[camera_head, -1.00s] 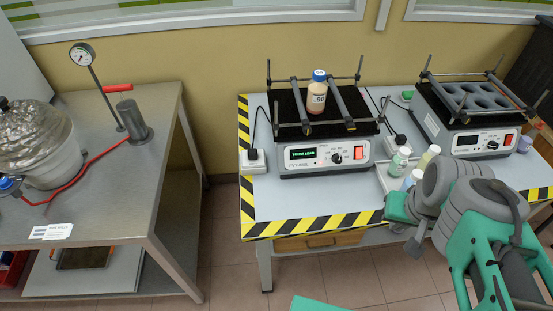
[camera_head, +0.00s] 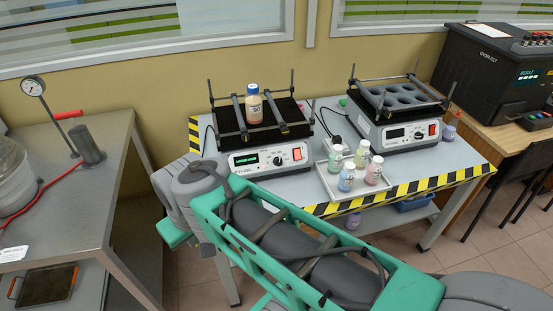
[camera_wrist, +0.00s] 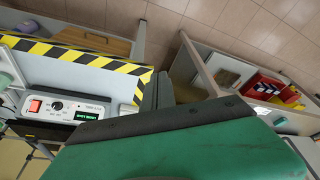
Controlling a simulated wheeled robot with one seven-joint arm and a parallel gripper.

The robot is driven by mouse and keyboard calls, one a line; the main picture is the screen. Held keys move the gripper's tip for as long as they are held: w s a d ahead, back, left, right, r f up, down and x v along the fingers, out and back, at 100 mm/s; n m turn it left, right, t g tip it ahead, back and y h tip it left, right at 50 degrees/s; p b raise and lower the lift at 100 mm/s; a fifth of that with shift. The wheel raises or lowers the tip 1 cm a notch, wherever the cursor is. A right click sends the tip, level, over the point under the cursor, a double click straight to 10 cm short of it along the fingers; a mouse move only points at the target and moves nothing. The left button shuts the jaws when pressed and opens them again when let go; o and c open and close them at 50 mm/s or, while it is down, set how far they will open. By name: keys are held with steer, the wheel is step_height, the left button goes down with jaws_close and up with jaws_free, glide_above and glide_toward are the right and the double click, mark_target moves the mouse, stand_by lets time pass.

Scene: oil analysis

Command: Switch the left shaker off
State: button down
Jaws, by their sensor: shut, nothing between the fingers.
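The left shaker (camera_head: 240,160) stands on the table with a lit green display (camera_head: 244,161), a round knob and an orange-red switch (camera_head: 296,154) on its front. A bottle with a blue cap (camera_head: 254,104) stands on its rack between the bars. In the wrist view its front panel (camera_wrist: 92,105) shows at the left, with the red switch (camera_wrist: 36,105) and lit display (camera_wrist: 87,115). My gripper (camera_wrist: 158,91) is shut and empty in the wrist view, apart from the panel. In the head view my arm hides the gripper's fingers.
The right shaker (camera_head: 410,133) has a dark display and an empty holed rack. A steel table (camera_head: 70,192) is at the left. A black analyser (camera_head: 488,72) stands at the right.

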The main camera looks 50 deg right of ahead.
steer(key=shift+d, duration=0.1)
steer(key=w+d+f+m+t+h+b, duration=0.2)
steer(key=w+d+f+m+t+b, duration=0.25)
steer(key=w+d+b, duration=0.35)
steer(key=w+d+f+m+t+h+b, duration=0.1)
steer(key=w+d+f+m+t+b, duration=0.2)
steer(key=w+d+f+m+b, duration=0.45)
steer(key=m+t+h+b, duration=0.2)
steer(key=m+h+b, duration=0.35)
steer(key=b, duration=0.25)
glide_toward(297, 154)
steer(key=w+a+r, duration=0.2)
steer(key=w+a, duration=0.3)
steer(key=a, duration=0.5)
steer(key=s+d+r+m+h+b, duration=0.1)
steer(key=s+d+m+h+b, duration=0.2)
steer(key=d, duration=0.6)
steer(key=s+m+h, duration=0.2)
steer(key=s+h, duration=0.1)
steer(key=s, duration=0.1)
steer(key=shift+s+b, duration=0.3)
steer(key=shift+s, duration=0.05)
steer(key=shift+r, duration=0.1)
steer(key=w+d+f+b, duration=0.1)
steer(key=w+d+f, duration=0.2)
steer(key=w+f, duration=0.2)
steer(key=shift+w+d, duration=0.3)
steer(key=shift+w, duration=0.35)
